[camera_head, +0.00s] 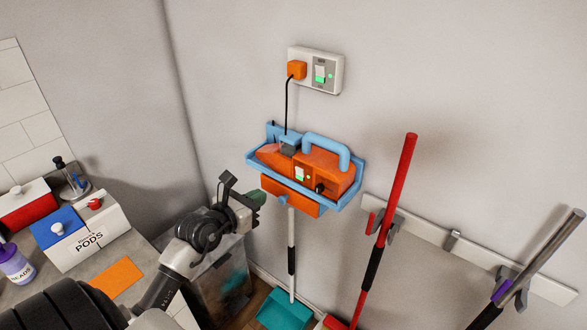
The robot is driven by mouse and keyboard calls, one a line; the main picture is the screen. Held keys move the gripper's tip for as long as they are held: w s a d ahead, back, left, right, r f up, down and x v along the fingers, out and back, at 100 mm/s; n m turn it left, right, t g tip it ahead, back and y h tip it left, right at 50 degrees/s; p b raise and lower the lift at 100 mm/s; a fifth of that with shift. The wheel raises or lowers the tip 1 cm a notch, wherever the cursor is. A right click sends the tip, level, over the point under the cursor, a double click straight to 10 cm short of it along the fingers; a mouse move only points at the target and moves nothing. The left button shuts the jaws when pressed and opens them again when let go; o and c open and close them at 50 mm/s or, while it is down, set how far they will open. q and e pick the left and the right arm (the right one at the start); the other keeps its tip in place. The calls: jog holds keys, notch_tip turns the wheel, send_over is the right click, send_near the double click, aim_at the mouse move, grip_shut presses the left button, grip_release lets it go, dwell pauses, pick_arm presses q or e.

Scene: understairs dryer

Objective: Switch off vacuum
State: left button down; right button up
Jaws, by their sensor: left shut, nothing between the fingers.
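An orange vacuum (334,170) with a light blue handle sits in a blue wall holder (353,187). A small white switch (300,173) with green on it is on the vacuum's front, beside a black knob. A black cord runs up from the vacuum's holder area to an orange plug (297,70) in a white wall socket (336,62). The socket has a white rocker (320,74) with green lit marks. My left gripper (258,198) is shut and empty, just left of and below the vacuum's front. Its contact with the holder cannot be told. My right gripper is not in view.
A red-handled tool (392,185) and a grey-handled one (545,243) hang on a wall rail (430,235) at right. A teal dustpan (284,311) is below. A clear bin (222,275) stands behind my left arm. Boxes (88,243) sit on the left counter.

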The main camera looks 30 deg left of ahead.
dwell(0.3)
pick_arm(q)
jog(key=p, duration=0.3)
send_near(299, 170)
jog(key=x, duration=0.7)
jog(key=shift+w+d, duration=0.1)
jog(key=shift+w, duration=0.15)
